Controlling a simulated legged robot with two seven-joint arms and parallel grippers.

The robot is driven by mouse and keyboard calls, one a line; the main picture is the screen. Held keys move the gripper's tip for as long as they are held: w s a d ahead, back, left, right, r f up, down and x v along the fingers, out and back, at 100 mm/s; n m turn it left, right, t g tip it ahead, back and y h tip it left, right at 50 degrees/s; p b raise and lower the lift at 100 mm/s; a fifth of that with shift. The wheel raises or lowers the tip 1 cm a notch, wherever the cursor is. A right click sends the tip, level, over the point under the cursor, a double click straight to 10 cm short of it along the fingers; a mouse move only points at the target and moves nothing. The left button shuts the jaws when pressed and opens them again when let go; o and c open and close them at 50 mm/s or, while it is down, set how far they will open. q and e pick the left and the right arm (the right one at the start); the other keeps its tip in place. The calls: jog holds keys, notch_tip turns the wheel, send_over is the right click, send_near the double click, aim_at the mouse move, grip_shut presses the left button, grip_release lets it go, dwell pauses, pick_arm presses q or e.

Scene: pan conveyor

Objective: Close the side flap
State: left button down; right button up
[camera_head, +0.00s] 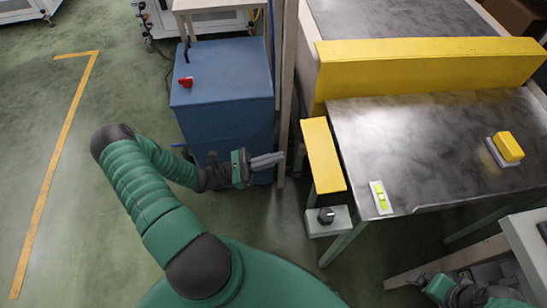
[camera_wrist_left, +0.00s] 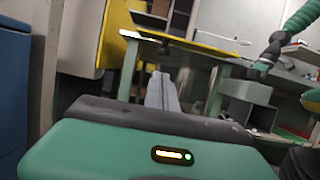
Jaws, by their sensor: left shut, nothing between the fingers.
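The side flap (camera_head: 323,155) is a narrow yellow panel along the left side of the metal conveyor table (camera_head: 420,130). It stands out from the table edge, with a gap between them. My left gripper (camera_head: 268,161) is left of the flap and apart from it, its fingers together, empty and pointing right. In the left wrist view its fingers (camera_wrist_left: 162,93) are also together, with yellow panels beyond; I cannot tell for sure which is the flap. My right gripper (camera_head: 425,280) is low at the right, partly cut off; its fingers are unclear.
A blue cabinet (camera_head: 225,95) with a red button (camera_head: 186,82) and an upright post (camera_head: 285,90) stand close to my left gripper. A large yellow guard (camera_head: 430,68) crosses the table. A knob box (camera_head: 328,221) sits below the flap. Green floor at left is open.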

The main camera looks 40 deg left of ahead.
aim_at(321, 155)
pick_arm(q)
jog(key=w+d+r+b, duration=0.1)
jog(key=w+d+r, duration=0.3)
jog(key=r, duration=0.2)
jog(key=shift+b, duration=0.4)
pick_arm(e)
jog(key=shift+d+f, duration=0.25)
jog(key=shift+f, duration=0.9)
pick_arm(q)
jog(key=shift+d, duration=0.1)
pick_arm(e)
jog(key=shift+d, duration=0.15)
